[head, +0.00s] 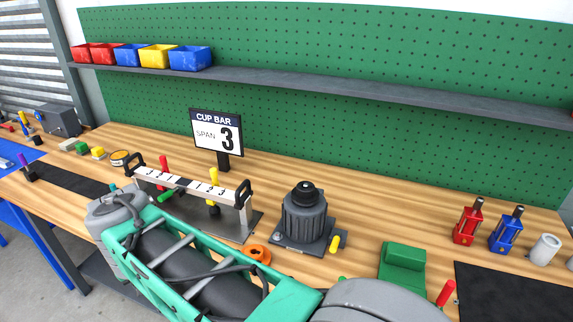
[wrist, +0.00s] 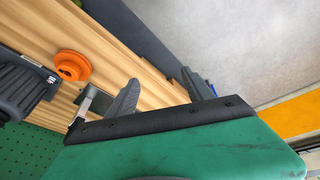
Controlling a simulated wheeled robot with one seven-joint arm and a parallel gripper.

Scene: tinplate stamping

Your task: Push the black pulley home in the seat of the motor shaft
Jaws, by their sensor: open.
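The motor (head: 304,214) is a dark grey ribbed cylinder standing upright on a grey base plate on the bench. A small round black piece, apparently the black pulley (head: 303,188), sits at its top on the shaft. I cannot tell whether it is fully down in the seat. In the wrist view, part of the motor (wrist: 18,90) shows at the left edge; its top is cut off. My gripper (wrist: 160,78) is open with nothing between its two dark fingers, apart from the motor. The head view does not show its fingers.
An orange pulley (head: 258,253) lies on the bench left of the motor; it also shows in the wrist view (wrist: 72,66). A gauge stand with a white bar (head: 190,186) is behind my arm. Right are a green block (head: 402,262) and red and blue fixtures (head: 507,230).

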